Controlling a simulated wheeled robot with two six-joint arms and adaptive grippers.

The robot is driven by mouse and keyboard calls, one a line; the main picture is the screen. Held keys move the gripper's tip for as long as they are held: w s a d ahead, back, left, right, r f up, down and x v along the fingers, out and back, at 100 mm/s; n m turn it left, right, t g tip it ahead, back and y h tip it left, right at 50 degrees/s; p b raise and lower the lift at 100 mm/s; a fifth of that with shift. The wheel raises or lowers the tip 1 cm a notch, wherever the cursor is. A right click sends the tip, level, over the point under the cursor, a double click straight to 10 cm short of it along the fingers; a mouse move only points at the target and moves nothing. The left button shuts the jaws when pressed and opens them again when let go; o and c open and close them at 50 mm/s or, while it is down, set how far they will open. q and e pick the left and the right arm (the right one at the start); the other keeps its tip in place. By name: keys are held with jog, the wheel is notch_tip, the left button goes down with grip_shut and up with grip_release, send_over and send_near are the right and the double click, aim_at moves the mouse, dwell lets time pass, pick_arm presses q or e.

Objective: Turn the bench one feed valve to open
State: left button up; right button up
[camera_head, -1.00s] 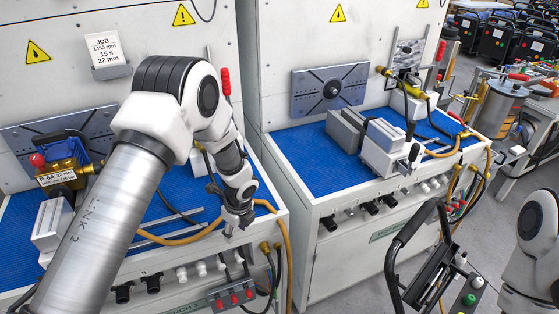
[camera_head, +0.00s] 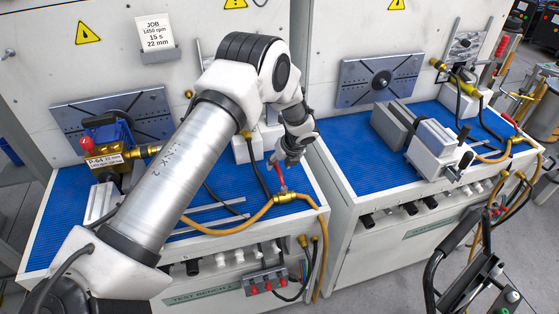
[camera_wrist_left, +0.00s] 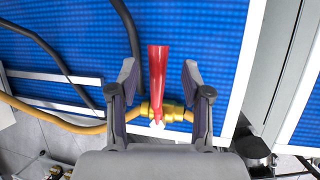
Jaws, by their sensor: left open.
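The bench one feed valve has a brass body (camera_head: 285,197) and a red lever handle (camera_head: 281,178), on a yellow hose at the front right of the left bench's blue top. In the left wrist view the red handle (camera_wrist_left: 159,66) stands between the two fingers, with the brass body (camera_wrist_left: 171,113) below it. My left gripper (camera_head: 287,160) is open at the handle. In the wrist view, a finger of the left gripper (camera_wrist_left: 159,80) is on each side of the handle, with visible gaps. My right gripper is not in view.
A blue and brass pump (camera_head: 108,140) with a P-64 tag sits at the left of the bench. A job card (camera_head: 155,34) hangs on the panel. A second bench (camera_head: 350,165) with a vise stands to the right. Black hoses (camera_wrist_left: 128,35) run near the valve.

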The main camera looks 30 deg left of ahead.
pick_arm(q)
jog(key=shift+a+f, duration=0.45)
jog(key=shift+a, duration=0.15)
jog(key=shift+d+r, duration=0.15)
jog(key=shift+d, duration=0.05)
jog(key=shift+s+d+r, duration=0.1)
jog(key=shift+d+r, duration=0.05)
jog(key=shift+d, duration=0.1)
jog(key=c, duration=0.4)
jog(key=shift+d+r, duration=0.1)
grip_shut()
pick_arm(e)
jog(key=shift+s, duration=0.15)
pick_arm(q)
jog(key=shift+s, duration=0.1)
